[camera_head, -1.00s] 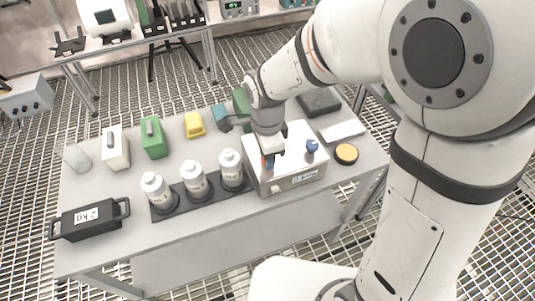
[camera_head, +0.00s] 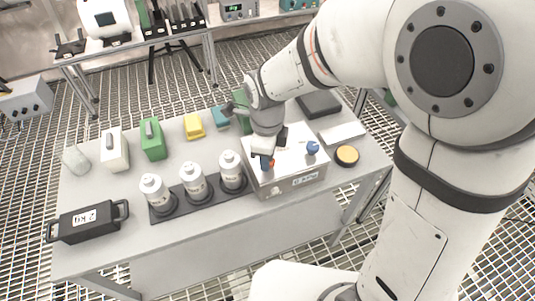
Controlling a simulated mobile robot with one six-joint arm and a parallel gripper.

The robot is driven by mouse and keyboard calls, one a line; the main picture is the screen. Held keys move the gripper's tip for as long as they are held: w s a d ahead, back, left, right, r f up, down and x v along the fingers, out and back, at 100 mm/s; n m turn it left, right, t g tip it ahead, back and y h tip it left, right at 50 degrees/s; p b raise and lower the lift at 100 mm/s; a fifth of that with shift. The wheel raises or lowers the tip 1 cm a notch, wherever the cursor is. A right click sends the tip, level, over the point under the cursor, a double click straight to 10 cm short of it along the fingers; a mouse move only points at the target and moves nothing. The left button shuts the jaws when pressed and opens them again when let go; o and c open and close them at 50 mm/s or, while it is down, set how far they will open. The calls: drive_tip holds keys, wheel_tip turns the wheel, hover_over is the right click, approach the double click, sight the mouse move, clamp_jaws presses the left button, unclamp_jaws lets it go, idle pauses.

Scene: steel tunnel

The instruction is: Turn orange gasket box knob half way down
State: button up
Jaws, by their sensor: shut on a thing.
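A white and silver box (camera_head: 295,182) stands at the right part of the table. A blue knob (camera_head: 312,147) sits on its top at the right. At the left of its top a small part of an orange knob (camera_head: 271,164) shows beside my fingers. My gripper (camera_head: 266,161) points down over it and is shut on it. My fingers and wrist hide most of the orange knob, so its angle cannot be told.
Several white bottles (camera_head: 194,181) stand in a dark rack just left of the box. A yellow-topped round puck (camera_head: 347,155) and a white slab (camera_head: 342,133) lie to its right. Green, white and yellow items stand at the back left. A black case (camera_head: 87,220) lies front left.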

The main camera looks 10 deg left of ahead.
drive_tip(key=shift+w+r, duration=0.1)
drive_tip(key=o, duration=1)
drive_tip(key=shift+r, duration=3.85)
